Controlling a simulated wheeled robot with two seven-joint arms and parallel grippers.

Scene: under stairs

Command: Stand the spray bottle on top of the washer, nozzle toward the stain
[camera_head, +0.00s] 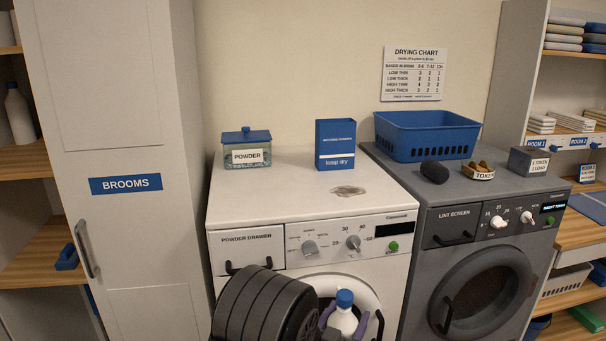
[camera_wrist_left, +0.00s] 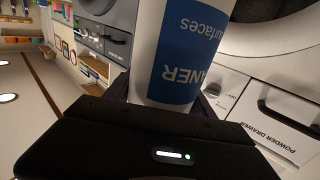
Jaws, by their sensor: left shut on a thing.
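The spray bottle (camera_head: 344,317) is white with a blue top and shows low in the head view, in front of the washer's door. My left gripper (camera_head: 342,325) is shut on it, with purple fingers on either side. In the left wrist view the bottle (camera_wrist_left: 182,50) fills the upper middle, its blue label upside down. Its lower part is hidden in the head view, and I cannot tell which way the nozzle points. My right gripper is not in view.
On the washer's top, a powder box (camera_head: 247,150) and a blue carton (camera_head: 335,145) stand at the back. The front left of the top is clear. The grey dryer (camera_head: 480,235) to the right bears a blue basket (camera_head: 425,135) and small items. A brooms cabinet (camera_head: 125,240) stands left.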

